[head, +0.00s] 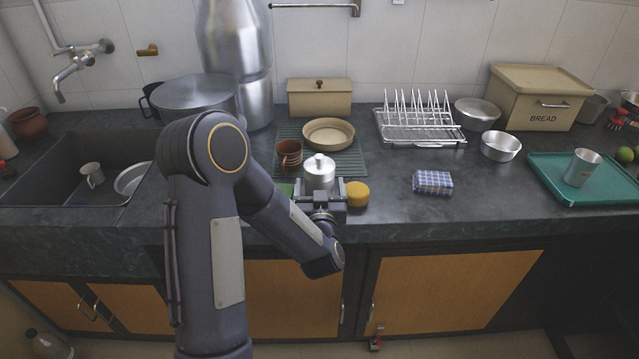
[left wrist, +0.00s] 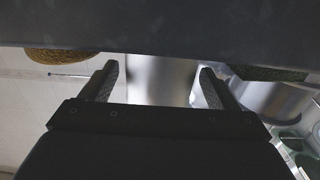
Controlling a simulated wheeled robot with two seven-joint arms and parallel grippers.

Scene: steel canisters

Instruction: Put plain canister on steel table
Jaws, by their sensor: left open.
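A small plain steel canister (head: 319,172) with a knobbed lid stands upright near the front edge of the dark counter. It also shows as a bright grey shape in the left wrist view (left wrist: 160,80). My left gripper (head: 319,188) is open, with one finger on each side of the canister's body. In the left wrist view the fingers (left wrist: 157,82) stand apart with the canister between them. I cannot tell whether either finger touches it. My right gripper is not in view. No steel table can be made out.
A checked cloth bundle (head: 433,182) and a green tray (head: 590,180) are further right. The sink (head: 60,160) is left.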

